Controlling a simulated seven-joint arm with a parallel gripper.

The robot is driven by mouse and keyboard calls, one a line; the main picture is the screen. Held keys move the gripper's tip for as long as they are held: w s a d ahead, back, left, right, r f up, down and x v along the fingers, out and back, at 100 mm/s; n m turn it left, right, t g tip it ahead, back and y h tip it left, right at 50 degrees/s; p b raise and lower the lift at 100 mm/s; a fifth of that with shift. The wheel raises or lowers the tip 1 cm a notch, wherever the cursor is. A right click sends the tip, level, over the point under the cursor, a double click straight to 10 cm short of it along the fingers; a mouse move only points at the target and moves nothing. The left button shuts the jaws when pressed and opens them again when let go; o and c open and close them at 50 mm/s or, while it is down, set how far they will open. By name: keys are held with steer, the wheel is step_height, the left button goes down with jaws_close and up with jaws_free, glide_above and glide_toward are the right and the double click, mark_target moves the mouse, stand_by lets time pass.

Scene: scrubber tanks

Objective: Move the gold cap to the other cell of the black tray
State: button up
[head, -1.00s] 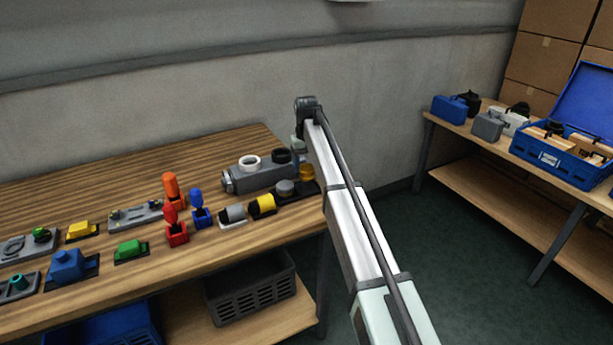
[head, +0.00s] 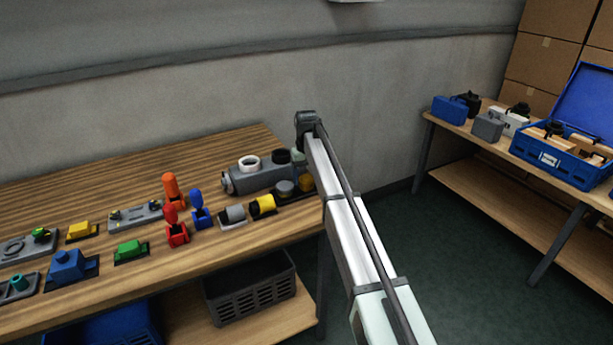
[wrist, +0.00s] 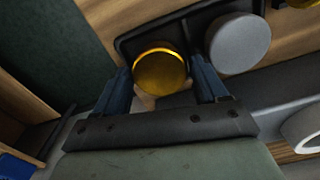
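The gold cap (wrist: 160,72) shows as a round disc in the black tray (wrist: 127,45) in the wrist view. A grey cap (wrist: 238,43) sits beside it in the tray. In the head view, the gold cap (head: 306,182) is at the tray's right end, partly hidden by my arm, with the grey cap (head: 285,187) to its left. My gripper (wrist: 160,68) is open, with one finger on each side of the gold cap. Small gaps seem to show; I cannot tell whether either finger touches it. I see no empty cell clearly.
A grey housing (head: 262,178) with a white ring (head: 249,162) and a black ring stands just behind the tray. The table's right edge is close to the tray.

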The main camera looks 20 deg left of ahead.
mark_target(307, 178)
step_height(307, 178, up, 12)
steer(key=shift+r, duration=0.2)
stand_by(0.6)
